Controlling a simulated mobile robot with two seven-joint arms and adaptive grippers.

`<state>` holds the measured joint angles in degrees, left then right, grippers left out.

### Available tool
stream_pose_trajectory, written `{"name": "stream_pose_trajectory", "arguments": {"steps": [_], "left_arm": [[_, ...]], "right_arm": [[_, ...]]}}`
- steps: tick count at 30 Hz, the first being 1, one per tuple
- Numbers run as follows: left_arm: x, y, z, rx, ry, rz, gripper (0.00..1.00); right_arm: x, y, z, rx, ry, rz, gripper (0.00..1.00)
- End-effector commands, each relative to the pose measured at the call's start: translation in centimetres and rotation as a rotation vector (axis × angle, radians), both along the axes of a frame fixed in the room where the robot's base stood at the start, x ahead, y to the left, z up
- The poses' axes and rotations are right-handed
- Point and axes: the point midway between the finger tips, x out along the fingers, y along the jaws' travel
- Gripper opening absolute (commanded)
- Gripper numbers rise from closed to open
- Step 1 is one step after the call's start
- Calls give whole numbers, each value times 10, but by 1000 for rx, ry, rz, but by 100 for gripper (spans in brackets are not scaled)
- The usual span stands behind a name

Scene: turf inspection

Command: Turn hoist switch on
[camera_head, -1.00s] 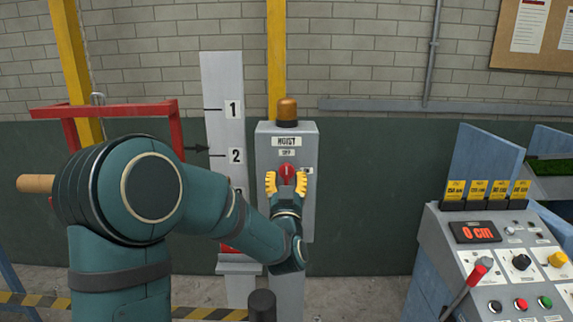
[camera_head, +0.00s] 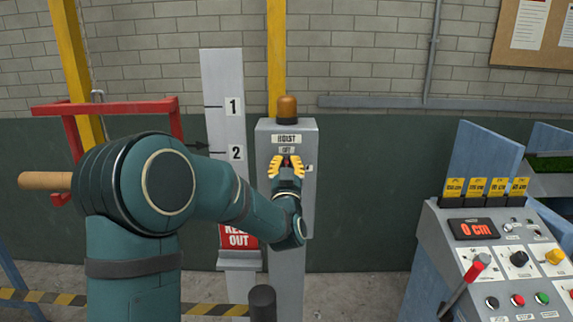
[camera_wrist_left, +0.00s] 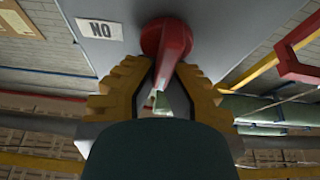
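The hoist switch is a red knob (camera_head: 287,161) on the front of a grey box (camera_head: 303,215) labelled HOIST, with an OFF label (camera_head: 287,150) above it. My left gripper (camera_head: 287,167) is at the knob, its yellow fingers on either side. In the left wrist view the red knob (camera_wrist_left: 170,42) sits between the converging fingertips (camera_wrist_left: 166,66), which appear to touch it. The ON label (camera_wrist_left: 101,29) shows upside down beside it. The fingers partly hide the knob in the head view, so its exact angle is hard to tell. My right gripper is out of view.
An amber lamp (camera_head: 287,107) tops the box. A numbered white post (camera_head: 222,90) and a red frame (camera_head: 110,107) stand to the left. A control console (camera_head: 440,240) with a 0 cm display stands at the right. Open floor shows between box and console.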

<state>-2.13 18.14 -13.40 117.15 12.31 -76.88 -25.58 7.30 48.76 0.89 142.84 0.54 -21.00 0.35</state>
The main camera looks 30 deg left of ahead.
Motion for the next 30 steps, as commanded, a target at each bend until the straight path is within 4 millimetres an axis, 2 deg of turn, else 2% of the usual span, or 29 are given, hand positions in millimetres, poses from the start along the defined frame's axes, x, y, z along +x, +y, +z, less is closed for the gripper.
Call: {"name": "stream_pose_trajectory", "arguments": {"steps": [14, 30], "left_arm": [[1, 0, -6, 76, 60, 1, 0], [6, -7, -11, 477, 309, 3, 0]], "right_arm": [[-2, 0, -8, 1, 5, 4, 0], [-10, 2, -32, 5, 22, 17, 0]]}}
